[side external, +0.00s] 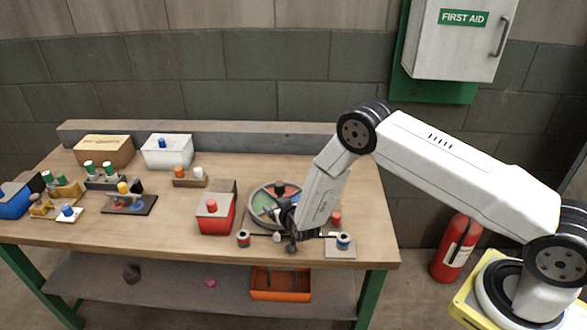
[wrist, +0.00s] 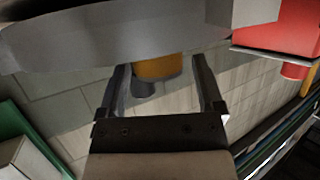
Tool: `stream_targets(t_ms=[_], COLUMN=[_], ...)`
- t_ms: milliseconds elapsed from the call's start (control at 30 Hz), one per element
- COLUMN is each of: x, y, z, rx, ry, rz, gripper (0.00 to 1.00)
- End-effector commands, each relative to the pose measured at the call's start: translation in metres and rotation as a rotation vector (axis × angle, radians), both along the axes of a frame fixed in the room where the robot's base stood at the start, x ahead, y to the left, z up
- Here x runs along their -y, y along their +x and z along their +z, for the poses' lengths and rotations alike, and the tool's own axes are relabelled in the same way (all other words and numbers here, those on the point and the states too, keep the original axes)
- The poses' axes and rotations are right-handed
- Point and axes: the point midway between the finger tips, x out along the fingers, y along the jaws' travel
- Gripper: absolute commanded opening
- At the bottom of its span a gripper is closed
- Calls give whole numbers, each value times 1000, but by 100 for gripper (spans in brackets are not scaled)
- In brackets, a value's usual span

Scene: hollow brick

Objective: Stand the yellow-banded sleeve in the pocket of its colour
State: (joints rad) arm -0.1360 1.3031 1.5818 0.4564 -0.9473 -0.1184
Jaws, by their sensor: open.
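In the wrist view a yellow-orange round piece with a dark grey end (wrist: 158,68) shows between the fingers of my gripper (wrist: 160,64). It looks like the yellow-banded sleeve; part of it is hidden by a grey edge. My gripper is open, with a gap on each side of the piece. In the side view my gripper (side external: 291,244) is low at the front of the round tray (side external: 254,215), which has coloured sections. The sleeve is not clear there, and I cannot make out a yellow pocket behind my arm.
A red-banded piece (side external: 243,239) stands left of my gripper, and a blue-banded piece (side external: 343,241) stands on a grey plate to the right. A red bin (side external: 215,221) stands left of the tray. A red peg (side external: 336,217) is close on the right.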

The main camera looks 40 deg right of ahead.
Motion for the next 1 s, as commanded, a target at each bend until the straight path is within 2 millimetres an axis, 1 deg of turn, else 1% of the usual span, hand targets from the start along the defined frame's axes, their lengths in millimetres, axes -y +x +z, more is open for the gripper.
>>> stream_targets(t_ms=[67,267,1000], x=[0,-5,-26], y=[0,-17,-94], z=[5,11,45], rx=[0,-5,-4], ry=[1,-2,-1], rz=[0,1,2], gripper=[86,86,86])
